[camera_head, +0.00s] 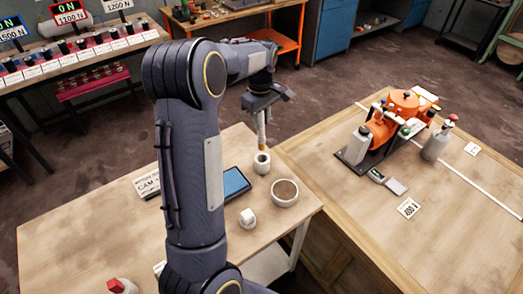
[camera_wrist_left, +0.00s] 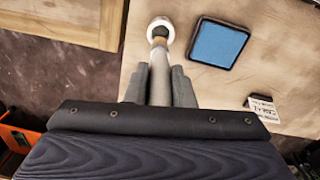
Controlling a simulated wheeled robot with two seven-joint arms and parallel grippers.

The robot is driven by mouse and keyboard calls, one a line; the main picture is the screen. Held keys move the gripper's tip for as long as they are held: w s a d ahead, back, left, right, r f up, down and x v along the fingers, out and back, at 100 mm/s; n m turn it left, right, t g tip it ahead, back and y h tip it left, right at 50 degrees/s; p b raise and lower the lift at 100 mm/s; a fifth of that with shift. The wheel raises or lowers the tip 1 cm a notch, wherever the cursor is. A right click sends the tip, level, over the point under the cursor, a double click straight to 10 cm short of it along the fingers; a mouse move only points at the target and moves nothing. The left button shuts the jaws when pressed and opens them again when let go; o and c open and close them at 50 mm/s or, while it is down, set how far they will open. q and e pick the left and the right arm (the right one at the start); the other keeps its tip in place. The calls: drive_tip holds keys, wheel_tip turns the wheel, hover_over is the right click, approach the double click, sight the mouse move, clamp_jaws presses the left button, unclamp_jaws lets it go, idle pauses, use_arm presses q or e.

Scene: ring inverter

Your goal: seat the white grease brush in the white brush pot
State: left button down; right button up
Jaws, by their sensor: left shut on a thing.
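The white brush pot (camera_head: 262,164) stands upright on the left table, near its right edge. My left gripper (camera_head: 262,104) is above the pot, shut on the white grease brush (camera_head: 261,130). The brush hangs down roughly upright, with its lower end at the pot's mouth. In the left wrist view the brush (camera_wrist_left: 160,75) runs from between the fingers (camera_wrist_left: 160,88) to the pot (camera_wrist_left: 153,22), its dark end over the opening. I cannot tell whether that end is inside or just above the rim. My right gripper is not in view.
A bowl (camera_head: 285,197), a white mug (camera_head: 247,219) and a blue-screened tablet (camera_head: 236,182) are close to the pot. A lettered card (camera_head: 146,186) lies farther left. The right table (camera_head: 460,215) bears an orange machine (camera_head: 382,130) and a grey bottle (camera_head: 437,143).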

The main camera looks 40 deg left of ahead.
sight(262, 137)
use_arm(q)
drive_tip(key=shift+w+a+r, duration=0.15)
drive_tip(key=shift+r, duration=0.05)
drive_tip(key=shift+f, duration=0.15)
wheel_tip(262, 137, down, 9)
drive_tip(key=shift+f+p, duration=0.2)
drive_tip(key=shift+p, duration=0.7)
drive_tip(key=c, duration=1.2)
unclamp_jaws()
drive_tip(key=shift+c, duration=0.2)
